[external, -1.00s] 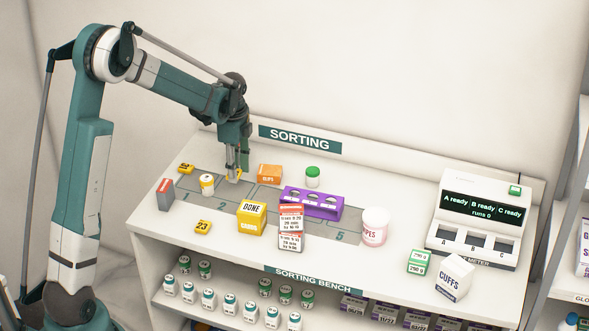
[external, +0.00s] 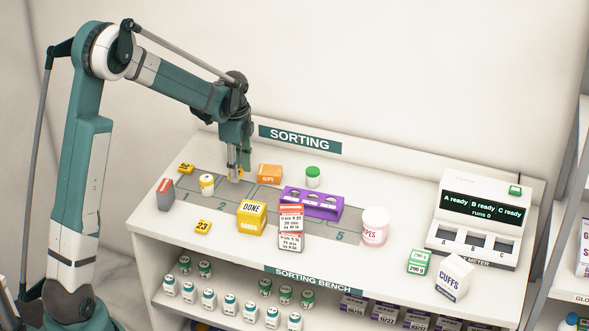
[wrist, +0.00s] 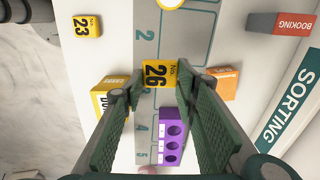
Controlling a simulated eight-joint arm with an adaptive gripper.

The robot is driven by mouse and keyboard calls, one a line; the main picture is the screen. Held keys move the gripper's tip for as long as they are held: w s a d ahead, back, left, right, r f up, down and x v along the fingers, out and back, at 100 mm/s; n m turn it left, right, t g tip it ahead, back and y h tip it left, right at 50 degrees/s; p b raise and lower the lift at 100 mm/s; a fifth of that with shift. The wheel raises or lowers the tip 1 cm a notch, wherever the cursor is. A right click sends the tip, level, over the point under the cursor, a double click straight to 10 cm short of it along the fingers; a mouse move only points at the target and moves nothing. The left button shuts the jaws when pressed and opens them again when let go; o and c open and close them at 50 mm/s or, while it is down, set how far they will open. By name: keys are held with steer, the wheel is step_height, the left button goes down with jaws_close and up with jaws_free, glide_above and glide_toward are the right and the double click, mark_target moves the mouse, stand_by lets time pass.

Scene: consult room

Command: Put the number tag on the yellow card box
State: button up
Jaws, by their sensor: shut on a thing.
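My gripper (external: 235,173) is shut on a yellow number tag marked 26 (wrist: 158,75), low over the back-left part of the bench. In the external view the fingers mostly hide this tag. The yellow card box (external: 251,218), lettered DONE and CARDS, stands upright in front of my gripper and a little to the right. It also shows in the wrist view (wrist: 102,98), partly behind a finger. A tag marked 23 (external: 203,227) lies at the front left, and another yellow tag (external: 186,168) lies at the back left.
An orange box (external: 269,174) is just right of my gripper, and a yellow-banded jar (external: 207,184) is to its left. A purple holder (external: 312,203) and a red-and-white box (external: 290,228) stand right of the card box. Bench between tag 23 and the card box is clear.

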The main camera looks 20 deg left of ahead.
steer(key=s+d+r+p, duration=0.8)
steer(key=s+d+p, duration=0.1)
steer(key=shift+s+m, duration=0.2)
steer(key=shift+m, duration=0.1)
steer(key=shift+f, duration=0.15)
glide_above(254, 208)
steer(key=shift+s+f, duration=0.1)
steer(key=shift+f, duration=2.7)
steer(key=shift+f, duration=0.1)
steer(key=shift+f+p, duration=0.45)
steer(key=shift+f, duration=1.55)
steer(key=shift+f, duration=0.2)
